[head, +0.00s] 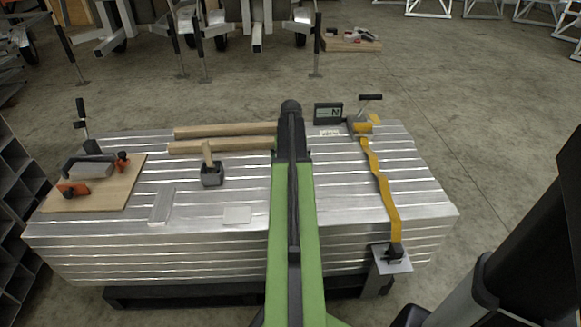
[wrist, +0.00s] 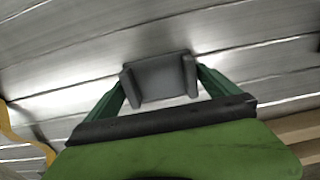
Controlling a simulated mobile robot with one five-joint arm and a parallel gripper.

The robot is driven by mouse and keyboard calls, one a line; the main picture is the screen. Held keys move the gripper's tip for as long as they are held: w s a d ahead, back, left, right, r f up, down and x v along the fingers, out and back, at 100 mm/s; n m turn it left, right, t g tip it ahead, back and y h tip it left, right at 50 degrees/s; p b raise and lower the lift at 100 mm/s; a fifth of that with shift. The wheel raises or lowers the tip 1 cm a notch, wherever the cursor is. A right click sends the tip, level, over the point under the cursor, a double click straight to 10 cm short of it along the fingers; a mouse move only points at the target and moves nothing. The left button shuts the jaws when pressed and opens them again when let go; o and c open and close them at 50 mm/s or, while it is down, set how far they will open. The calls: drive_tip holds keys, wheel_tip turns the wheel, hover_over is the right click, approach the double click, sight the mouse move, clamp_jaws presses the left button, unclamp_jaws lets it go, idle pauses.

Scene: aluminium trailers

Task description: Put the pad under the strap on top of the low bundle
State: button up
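The low bundle (head: 340,215) is a wide stack of shiny aluminium profiles, and its ribbed top fills most of the wrist view (wrist: 60,55). The yellow strap (head: 383,188) runs wavily across its right part, from a yellow piece at the back to a dark buckle at the front edge. A bit of strap shows at the left of the wrist view (wrist: 25,138). My gripper (wrist: 160,80) has its fingers on both sides of a dark grey pad (wrist: 160,78) and holds it over the bundle, apart from the strap. In the head view my arm hides the gripper and pad.
Two wooden battens (head: 222,130), a dark block with a wooden handle (head: 212,178) and light flat pieces (head: 237,215) lie left of my arm. A wooden board (head: 100,195) with clamps lies farther left. A small display (head: 328,113) stands at the back edge.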

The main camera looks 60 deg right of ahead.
drive_tip(key=shift+r, duration=0.1)
wheel_tip(320, 180, up, 12)
drive_tip(key=p, duration=1.2)
drive_tip(key=w+a+n, duration=0.2)
drive_tip(key=w+a, duration=0.3)
drive_tip(key=a, duration=0.5)
drive_tip(key=w+a+n, duration=0.2)
drive_tip(key=w+a, duration=0.4)
drive_tip(key=a, duration=0.4)
drive_tip(key=w+a+n, duration=0.1)
drive_tip(key=w+a, duration=0.4)
drive_tip(key=a, duration=0.4)
drive_tip(key=a+n, duration=0.5)
drive_tip(key=a, duration=2.4)
drive_tip(key=shift+a+n, duration=0.3)
drive_tip(key=shift+n, duration=0.1)
